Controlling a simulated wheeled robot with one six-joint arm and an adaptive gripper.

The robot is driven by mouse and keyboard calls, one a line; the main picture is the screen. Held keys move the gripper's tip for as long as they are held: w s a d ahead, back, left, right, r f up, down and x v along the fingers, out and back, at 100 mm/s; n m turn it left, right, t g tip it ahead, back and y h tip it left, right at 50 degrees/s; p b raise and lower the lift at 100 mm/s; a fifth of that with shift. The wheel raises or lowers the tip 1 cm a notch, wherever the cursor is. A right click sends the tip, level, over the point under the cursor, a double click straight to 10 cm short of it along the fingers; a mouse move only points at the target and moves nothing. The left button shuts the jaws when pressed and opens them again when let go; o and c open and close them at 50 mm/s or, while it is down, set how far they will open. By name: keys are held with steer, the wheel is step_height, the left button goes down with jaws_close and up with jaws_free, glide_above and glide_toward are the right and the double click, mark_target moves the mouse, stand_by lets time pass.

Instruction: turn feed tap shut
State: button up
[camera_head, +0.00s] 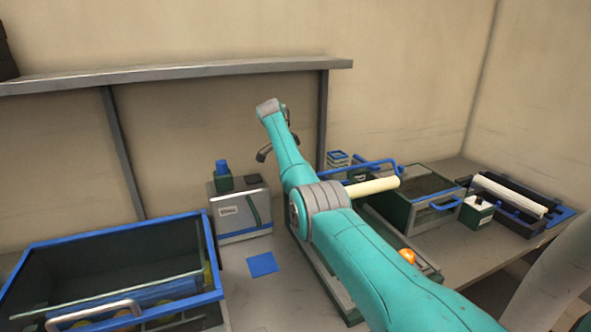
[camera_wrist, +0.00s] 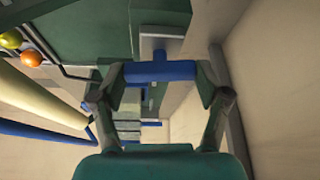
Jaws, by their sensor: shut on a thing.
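The feed tap shows in the wrist view as a blue crossbar handle (camera_wrist: 160,72) on a pale grey mount, set against a dark green housing. My gripper (camera_wrist: 160,76) has one finger at each end of the bar and is shut on it. In the head view my gripper (camera_head: 268,152) is at the far end of the teal arm, partly seen as dark fingers. The tap itself is hidden behind my arm there.
A blue-rimmed bin (camera_head: 120,232) stands at left. A grey box with a blue knob (camera_head: 222,166) and a blue square (camera_head: 262,264) are left of my arm. A cream roller (camera_head: 373,187), an orange (camera_head: 407,256) and a blue-handled drawer box (camera_head: 425,208) lie right.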

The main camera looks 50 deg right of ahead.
steer(key=shift+f+m+g+y, duration=0.1)
steer(key=shift+m+g+y, duration=0.2)
steer(key=shift+m, duration=0.6)
steer(key=o, duration=1.2)
steer(key=shift+c, duration=0.2)
steer(key=shift+w+a+r, duration=0.15)
steer(key=shift+r, duration=0.25)
steer(key=w+a, duration=0.2)
steer(key=a, duration=0.1)
steer(key=w+a, duration=0.2)
steer(key=a, duration=0.1)
steer(key=w+a, duration=0.2)
steer(key=a, duration=0.1)
steer(key=shift+a+r, duration=0.1)
steer(key=shift+r, duration=0.1)
steer(key=shift+w+a, duration=0.2)
steer(key=shift+a, duration=0.3)
